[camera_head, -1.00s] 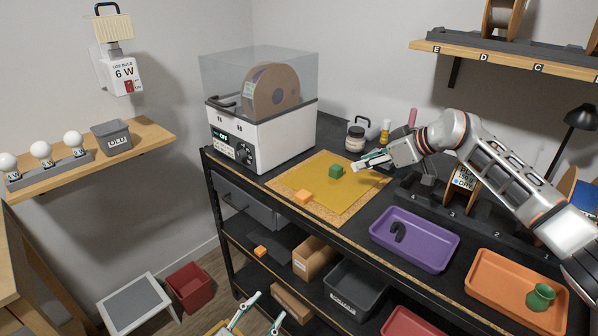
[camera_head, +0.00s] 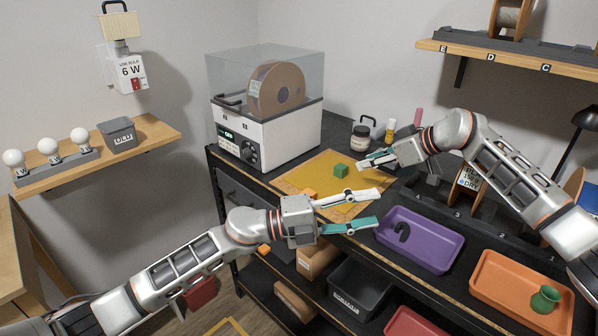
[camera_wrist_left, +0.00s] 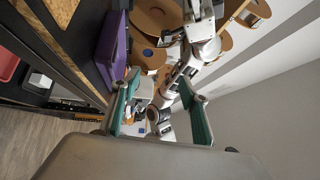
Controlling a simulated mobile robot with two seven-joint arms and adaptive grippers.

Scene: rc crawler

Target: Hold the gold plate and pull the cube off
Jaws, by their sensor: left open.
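The gold plate (camera_head: 315,167) lies flat on a cork-edged mat (camera_head: 340,214) on the black workbench. A green cube (camera_head: 341,170) sits on its right part. An orange cube (camera_head: 310,192) is at its front left, partly hidden by my left gripper. My left gripper (camera_head: 375,207) is open and empty, its fingers in front of the plate's near right part in the head view. The left wrist view shows its teal fingers (camera_wrist_left: 165,88) wide apart. My right gripper (camera_head: 364,162) is close to the plate's right edge, beside the green cube; its jaw opening is unclear.
A white machine (camera_head: 266,136) with a clear cover stands behind the plate. A purple tray (camera_head: 440,251) and an orange tray (camera_head: 497,276) lie to the right. A jar (camera_head: 361,138) and small bottles stand at the back. A grey bin (camera_head: 357,289) is on the shelf below.

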